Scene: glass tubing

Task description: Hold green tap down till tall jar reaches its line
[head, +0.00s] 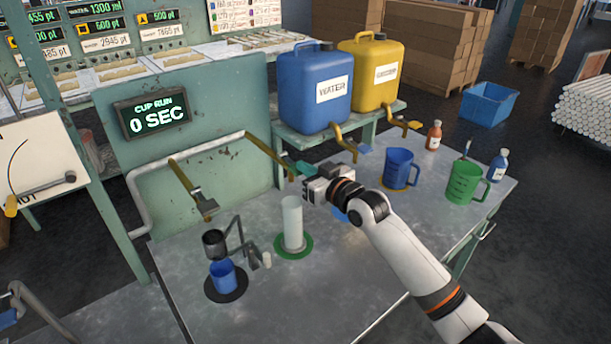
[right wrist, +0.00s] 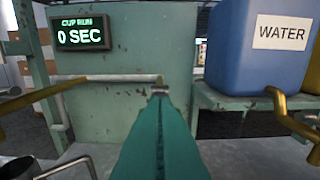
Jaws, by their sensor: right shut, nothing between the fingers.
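The tall jar (head: 292,222) is a pale upright cylinder on a green round mat (head: 306,244). No line or liquid level can be made out on it. A brass pipe (head: 266,153) runs from the panel and ends above the jar; its tap end is partly hidden by my right gripper (head: 293,168). The gripper's teal fingers are shut and empty, close to that tap end. In the right wrist view, the shut fingers (right wrist: 160,105) point at a small grey metal part (right wrist: 160,89); contact cannot be told. My left gripper is out of view.
A display (head: 157,117) reads "CUP RUN 0 SEC". Blue (head: 310,88) and yellow (head: 372,75) drums stand behind. A blue jug (head: 399,169), green jug (head: 465,182) and bottles stand at right. A blue cup (head: 222,274) under a dark funnel stands left of the jar.

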